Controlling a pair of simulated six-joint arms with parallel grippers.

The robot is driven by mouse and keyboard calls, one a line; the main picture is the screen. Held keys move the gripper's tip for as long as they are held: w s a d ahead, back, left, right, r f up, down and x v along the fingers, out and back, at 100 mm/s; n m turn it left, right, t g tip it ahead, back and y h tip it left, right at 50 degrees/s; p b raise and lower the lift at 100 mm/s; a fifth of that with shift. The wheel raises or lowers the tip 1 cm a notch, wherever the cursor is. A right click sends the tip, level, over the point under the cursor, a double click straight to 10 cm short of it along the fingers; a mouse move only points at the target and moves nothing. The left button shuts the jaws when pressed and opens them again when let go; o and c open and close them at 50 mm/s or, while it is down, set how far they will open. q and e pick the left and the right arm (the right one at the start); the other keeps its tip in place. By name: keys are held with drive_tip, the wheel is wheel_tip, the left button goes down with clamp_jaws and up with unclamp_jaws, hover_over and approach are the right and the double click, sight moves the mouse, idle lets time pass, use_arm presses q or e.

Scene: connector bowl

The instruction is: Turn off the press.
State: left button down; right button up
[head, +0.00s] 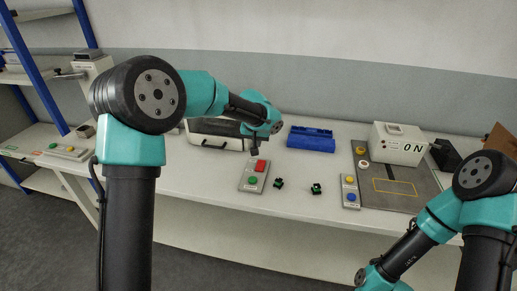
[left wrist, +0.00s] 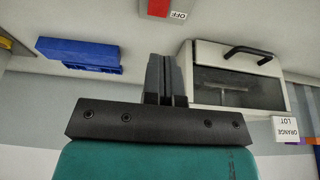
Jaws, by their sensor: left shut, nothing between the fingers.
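A grey button box (head: 254,176) stands on the white table, with a red button (head: 261,165) at its back and a green button (head: 252,181) in front. My left gripper (head: 254,151) is shut and empty, pointing down just above the red button's far side. I cannot tell whether it touches. In the left wrist view the shut fingers (left wrist: 165,72) point toward the red button (left wrist: 158,7), labelled OFF and cut by the top edge, with a gap in the picture. A white machine (head: 399,146) reads ON at the right. My right gripper is out of view.
A blue tray (head: 311,139), two small green-black connectors (head: 279,183) and a yellow-and-blue button box (head: 350,191) lie nearby. A white case with a handle (left wrist: 240,70) stands behind my left gripper. Another button box (head: 68,151) is at the far left.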

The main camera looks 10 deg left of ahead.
sight(260, 161)
use_arm(q)
drive_tip(key=shift+s+r, duration=0.2)
drive_tip(key=shift+r, duration=0.4)
drive_tip(key=shift+w+r, duration=0.2)
drive_tip(key=shift+w, duration=0.45)
drive_tip(key=shift+f, duration=0.1)
drive_tip(key=x, duration=1.3)
drive_tip(key=shift+s+f, duration=0.2)
drive_tip(key=shift+f, duration=0.3)
drive_tip(key=shift+a, duration=0.15)
